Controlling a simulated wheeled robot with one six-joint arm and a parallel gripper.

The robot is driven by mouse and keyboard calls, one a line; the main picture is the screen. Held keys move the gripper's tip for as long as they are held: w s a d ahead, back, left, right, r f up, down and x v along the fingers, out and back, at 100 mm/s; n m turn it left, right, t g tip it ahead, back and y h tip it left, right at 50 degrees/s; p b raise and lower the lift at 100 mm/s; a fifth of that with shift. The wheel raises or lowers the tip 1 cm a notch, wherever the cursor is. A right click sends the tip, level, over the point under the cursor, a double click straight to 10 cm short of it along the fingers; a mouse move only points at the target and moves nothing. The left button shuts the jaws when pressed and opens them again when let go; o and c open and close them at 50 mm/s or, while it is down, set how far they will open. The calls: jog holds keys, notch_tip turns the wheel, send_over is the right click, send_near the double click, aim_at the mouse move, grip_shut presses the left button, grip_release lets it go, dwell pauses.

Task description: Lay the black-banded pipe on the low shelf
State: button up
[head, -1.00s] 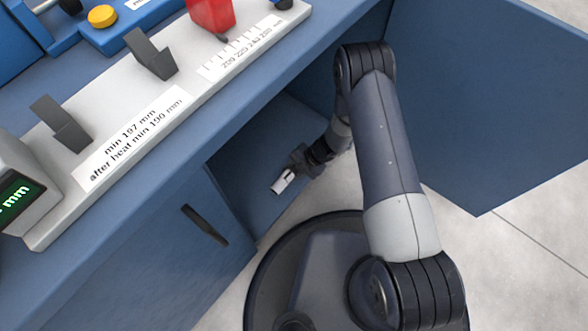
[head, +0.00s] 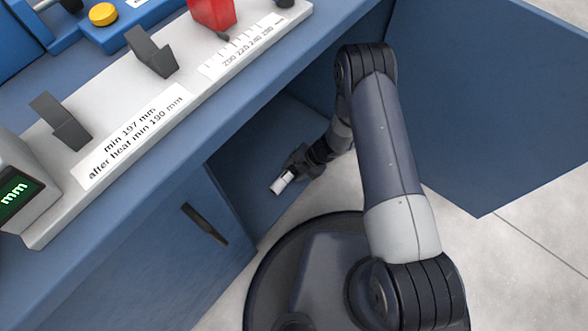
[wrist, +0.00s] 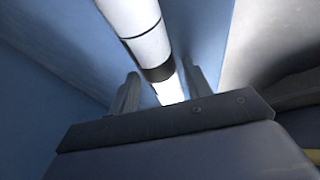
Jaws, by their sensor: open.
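The pipe (wrist: 148,45) is white with a black band and a thin dark line in the wrist view. Its end also shows in the head view (head: 281,184), low inside the open cupboard. My gripper (wrist: 160,84) is open, with one finger on each side of the pipe; whether either touches it I cannot tell. In the head view my gripper (head: 296,165) is at the pipe's far part and hides it. The low shelf (head: 242,165) is the blue cupboard floor below them. The pipe appears to lie on it, though the contact is not clear.
An open blue door (head: 490,100) stands to the right of my arm. A closed door with a dark handle (head: 205,224) is at the left. The worktop above carries a grey gauge rail (head: 110,145) with dark cradles and a red block (head: 211,14).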

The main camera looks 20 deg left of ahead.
jog(key=shift+s+d+f, duration=0.2)
jog(key=shift+d+f, duration=0.1)
jog(key=p+v, duration=0.3)
jog(key=v, duration=0.4)
jog(key=shift+w+r+p, duration=0.2)
jog(key=shift+r+p, duration=0.1)
jog(key=shift+r, duration=0.15)
jog(key=shift+a, duration=0.15)
jog(key=shift+b+x, duration=1.45)
jog(key=shift+x, duration=1.6)
